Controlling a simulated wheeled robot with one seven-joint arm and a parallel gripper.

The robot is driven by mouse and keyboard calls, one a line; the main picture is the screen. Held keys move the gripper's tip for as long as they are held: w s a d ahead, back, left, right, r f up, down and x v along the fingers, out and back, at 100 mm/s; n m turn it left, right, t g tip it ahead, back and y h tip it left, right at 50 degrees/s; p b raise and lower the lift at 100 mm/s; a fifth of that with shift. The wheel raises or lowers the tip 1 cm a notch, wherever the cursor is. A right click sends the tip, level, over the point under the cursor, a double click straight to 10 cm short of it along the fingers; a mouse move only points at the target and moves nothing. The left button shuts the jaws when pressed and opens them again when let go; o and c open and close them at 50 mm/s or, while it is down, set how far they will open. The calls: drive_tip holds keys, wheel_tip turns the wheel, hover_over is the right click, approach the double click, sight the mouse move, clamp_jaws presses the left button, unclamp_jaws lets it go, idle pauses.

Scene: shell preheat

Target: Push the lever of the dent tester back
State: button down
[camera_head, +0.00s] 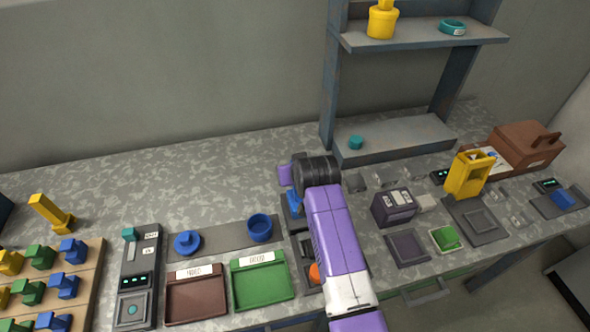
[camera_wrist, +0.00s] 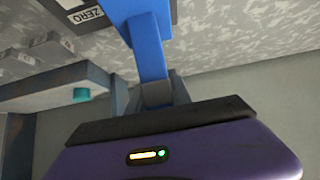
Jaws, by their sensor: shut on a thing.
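The dent tester (camera_head: 305,246) is a dark narrow unit in the middle of the bench, partly hidden behind my purple arm. Its blue lever (camera_head: 294,204) shows just left of the arm. In the wrist view the blue lever (camera_wrist: 148,45) runs down from the top to my gripper (camera_wrist: 163,92). My gripper is shut on the lever; the exact contact is partly hidden by the gripper body. A plate marked ZERO (camera_wrist: 86,16) is beside the lever's upper end.
A red tray (camera_head: 196,295) and green tray (camera_head: 262,280) lie left of the tester. A blue cup (camera_head: 259,228) stands behind them. A grey shelf (camera_head: 395,137) stands behind, right of the gripper. A purple box (camera_head: 394,207) is right of my arm.

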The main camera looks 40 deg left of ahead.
idle(0.3)
drive_tip(key=c, duration=1.2)
unclamp_jaws()
drive_tip(key=shift+a, duration=0.1)
drive_tip(key=shift+o, duration=0.2)
drive_tip(key=shift+v, duration=3.9)
drive_tip(key=shift+w, duration=0.1)
